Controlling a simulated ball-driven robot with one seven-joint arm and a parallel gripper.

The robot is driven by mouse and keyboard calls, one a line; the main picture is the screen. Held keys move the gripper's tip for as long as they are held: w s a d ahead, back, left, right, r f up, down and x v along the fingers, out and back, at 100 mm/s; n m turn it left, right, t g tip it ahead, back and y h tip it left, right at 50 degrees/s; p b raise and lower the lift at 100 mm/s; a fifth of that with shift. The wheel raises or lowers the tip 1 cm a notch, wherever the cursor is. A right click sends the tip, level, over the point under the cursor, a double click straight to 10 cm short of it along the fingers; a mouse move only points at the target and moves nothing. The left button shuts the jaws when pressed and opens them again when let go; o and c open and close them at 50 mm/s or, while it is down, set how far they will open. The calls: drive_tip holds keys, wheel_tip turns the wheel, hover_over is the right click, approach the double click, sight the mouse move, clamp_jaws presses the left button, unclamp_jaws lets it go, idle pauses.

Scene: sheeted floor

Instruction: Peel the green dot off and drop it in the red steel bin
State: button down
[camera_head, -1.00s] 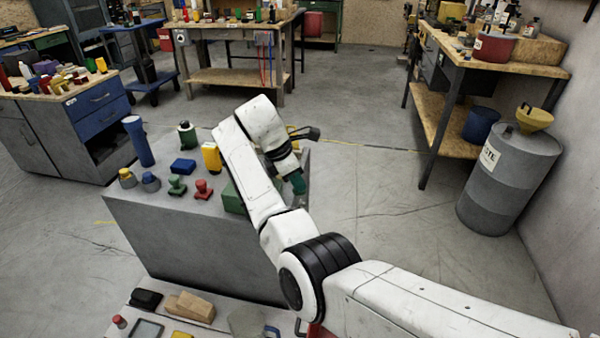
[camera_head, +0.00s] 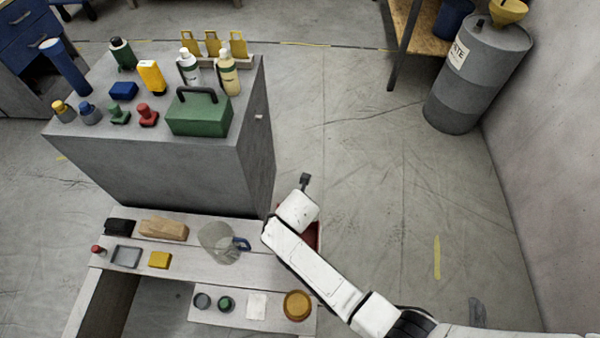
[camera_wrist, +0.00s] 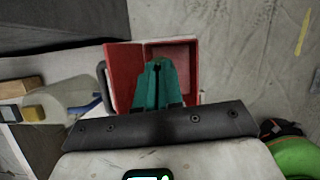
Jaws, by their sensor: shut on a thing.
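The red steel bin (camera_wrist: 125,72) stands open on the floor in the wrist view, a red panel at its left side. In the head view only part of the bin (camera_head: 318,238) shows beside my arm. My gripper (camera_wrist: 157,66) points down with its teal fingers over the bin's opening; I cannot tell how high. The fingers are closed together on something small, most likely the green dot, which they hide almost wholly. In the head view my arm hides the fingers. No green dot shows elsewhere.
A low bench left of the bin holds a clear jug (camera_head: 218,243), a wooden block (camera_head: 163,229) and small items. The grey cabinet (camera_head: 150,170) behind carries a green toolbox (camera_head: 200,115) and bottles. A grey drum (camera_head: 477,75) stands right.

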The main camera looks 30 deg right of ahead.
drive_tip(key=s+f+n+b, duration=0.1)
drive_tip(key=s+f+b, duration=0.2)
drive_tip(key=f+b, duration=0.5)
wheel_tip(320, 180, down, 2)
drive_tip(key=shift+s+a+f+n+y, duration=0.1)
drive_tip(key=shift+s+a+n+y, duration=0.2)
drive_tip(key=shift+a, duration=0.1)
drive_tip(key=c, duration=1.2)
unclamp_jaws()
drive_tip(key=p+v, duration=0.4)
drive_tip(key=v, duration=0.7)
